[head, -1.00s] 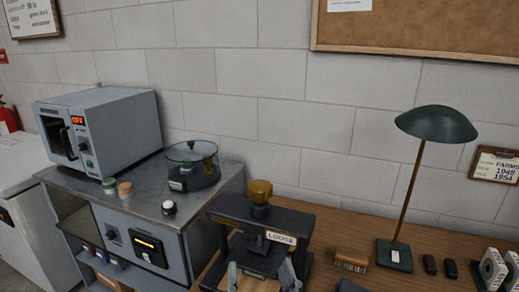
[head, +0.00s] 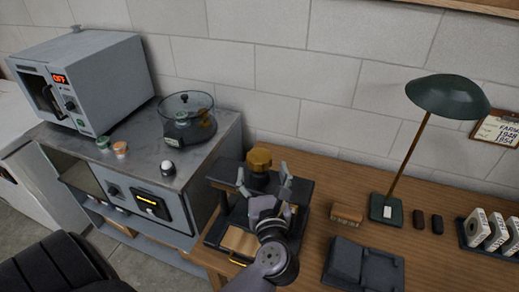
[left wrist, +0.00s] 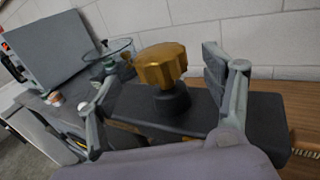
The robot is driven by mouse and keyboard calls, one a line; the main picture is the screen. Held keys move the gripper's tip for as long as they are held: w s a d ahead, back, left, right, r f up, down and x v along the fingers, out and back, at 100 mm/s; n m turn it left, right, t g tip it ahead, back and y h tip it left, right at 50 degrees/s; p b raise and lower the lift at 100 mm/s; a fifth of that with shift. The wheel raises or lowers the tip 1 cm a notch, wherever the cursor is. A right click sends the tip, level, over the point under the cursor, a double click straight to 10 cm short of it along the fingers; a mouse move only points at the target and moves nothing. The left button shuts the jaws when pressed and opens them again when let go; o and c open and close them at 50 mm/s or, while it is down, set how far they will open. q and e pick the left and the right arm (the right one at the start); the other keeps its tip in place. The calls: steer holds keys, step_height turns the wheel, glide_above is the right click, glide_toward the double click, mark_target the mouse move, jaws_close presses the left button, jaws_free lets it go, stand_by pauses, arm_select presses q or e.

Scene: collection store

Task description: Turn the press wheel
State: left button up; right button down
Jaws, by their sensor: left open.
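The press (head: 225,172) is a dark frame on the wooden table, with a brass-coloured lobed wheel (head: 259,159) on top. The wheel also shows in the left wrist view (left wrist: 160,65), on a black collar above the dark crossbeam (left wrist: 205,112). My left gripper (head: 264,174) is open in front of the wheel, its fingers spread to either side. In the left wrist view my left gripper (left wrist: 165,75) has the wheel between and beyond its fingertips, with no contact visible. The gripper hides much of the press front. My right gripper is not in view.
A green lamp (head: 447,103), a small brown block (head: 346,215) and a dark flat case (head: 362,267) are on the table (head: 310,255) to the right. A glass-covered device (head: 187,118) and a grey oven (head: 85,80) stand on the left cabinet.

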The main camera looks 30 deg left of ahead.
mark_target(258, 149)
arm_select(q)
steer(key=p+x, duration=0.1)
steer(key=x, duration=0.4)
steer(key=shift+w+a+r+p, duration=0.1)
steer(key=shift+a+r+p, duration=0.1)
steer(key=shift+p, duration=0.1)
steer(key=shift+w+a+f, duration=0.15)
steer(key=shift+w+a, duration=0.15)
steer(key=shift+w, duration=0.1)
steer(key=shift+d, duration=0.1)
steer(key=c, duration=1.2)
